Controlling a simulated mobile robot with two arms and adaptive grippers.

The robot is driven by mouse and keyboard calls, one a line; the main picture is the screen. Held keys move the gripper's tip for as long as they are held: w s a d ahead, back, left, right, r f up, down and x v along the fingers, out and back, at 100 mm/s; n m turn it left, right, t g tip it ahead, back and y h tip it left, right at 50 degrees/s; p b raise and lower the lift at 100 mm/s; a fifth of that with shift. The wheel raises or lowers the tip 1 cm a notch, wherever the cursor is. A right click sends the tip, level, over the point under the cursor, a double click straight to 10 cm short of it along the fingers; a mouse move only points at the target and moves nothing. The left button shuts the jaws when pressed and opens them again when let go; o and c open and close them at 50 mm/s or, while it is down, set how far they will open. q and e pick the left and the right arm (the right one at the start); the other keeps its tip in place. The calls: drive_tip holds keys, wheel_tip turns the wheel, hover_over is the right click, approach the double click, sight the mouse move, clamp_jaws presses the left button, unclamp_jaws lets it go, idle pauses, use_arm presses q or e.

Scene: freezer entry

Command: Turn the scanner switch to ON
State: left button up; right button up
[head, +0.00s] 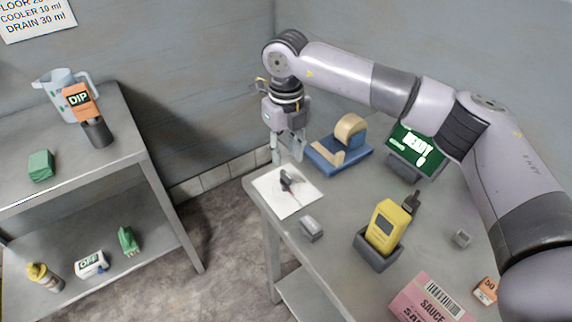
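A white box marked OFF (91,264), with a small blue part at its side, lies on the lower shelf of the left rack; I cannot tell whether it is the scanner switch. A yellow handheld scanner (384,226) stands tilted in a dark grey dock (379,254) on the right table. Its switch cannot be made out. My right gripper (287,157) hangs fingers down near the table's back left corner, with its fingers apart and nothing visible between them. It is away from the scanner and the box. My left gripper is not in view.
Below my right gripper lies a white sheet (291,205) with a small dark item.

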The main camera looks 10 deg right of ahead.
sight(286, 173)
wheel_tip(286, 173, up, 6)
idle(0.5)
